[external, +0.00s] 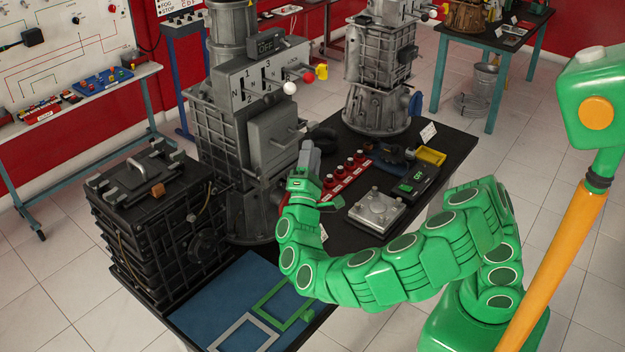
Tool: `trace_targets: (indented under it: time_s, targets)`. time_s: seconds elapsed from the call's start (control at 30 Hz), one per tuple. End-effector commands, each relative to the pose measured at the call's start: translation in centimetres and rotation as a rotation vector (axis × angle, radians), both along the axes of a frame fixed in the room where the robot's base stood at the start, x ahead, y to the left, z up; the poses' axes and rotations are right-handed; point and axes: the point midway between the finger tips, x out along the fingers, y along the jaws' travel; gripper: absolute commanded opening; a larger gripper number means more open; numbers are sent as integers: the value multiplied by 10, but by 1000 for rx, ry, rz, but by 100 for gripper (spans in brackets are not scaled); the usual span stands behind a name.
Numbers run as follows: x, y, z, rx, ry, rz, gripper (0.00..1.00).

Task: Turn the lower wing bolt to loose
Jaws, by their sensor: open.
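The grey engine trainer (225,125) stands upright on the black table. Its front has a numbered shift plate (250,88) and a raised grey box cover (268,142) below it. My green arm reaches in from the right, and my gripper (308,148) points upward just right of the cover's lower right side. It is open, with nothing visible between its fingers. I cannot make out the lower wing bolt clearly; my gripper covers part of that area. Whether the gripper touches the trainer cannot be told from this view.
A black ribbed case (150,225) stands left of the trainer. A row of red-knobbed parts (345,175), a silver block (377,211) and a yellow tray (431,155) lie right of my gripper. A blue mat (215,300) lies in front. A second trainer (380,75) stands behind.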

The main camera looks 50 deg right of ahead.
Motion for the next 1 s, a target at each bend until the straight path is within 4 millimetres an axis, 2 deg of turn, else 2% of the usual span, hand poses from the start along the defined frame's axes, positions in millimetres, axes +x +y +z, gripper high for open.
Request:
trace_targets:
  time_s: [0.03, 0.23, 0.27, 0.37, 0.5, 0.7, 0.83, 1.0]
  targets:
    - [0, 0, -1, 2, 0, 1, 32]
    - [13, 19, -19, 85, 22, 54, 1]
    - [17, 25, -24, 110, 28, 68, 0]
    - [30, 50, -45, 214, 50, 128, 0]
    - [48, 93, -73, 376, 81, 220, 0]
    - [66, 152, -97, 578, 113, 330, 0]
    - [71, 174, -101, 651, 120, 366, 0]
    - [75, 179, -103, 677, 123, 378, 0]
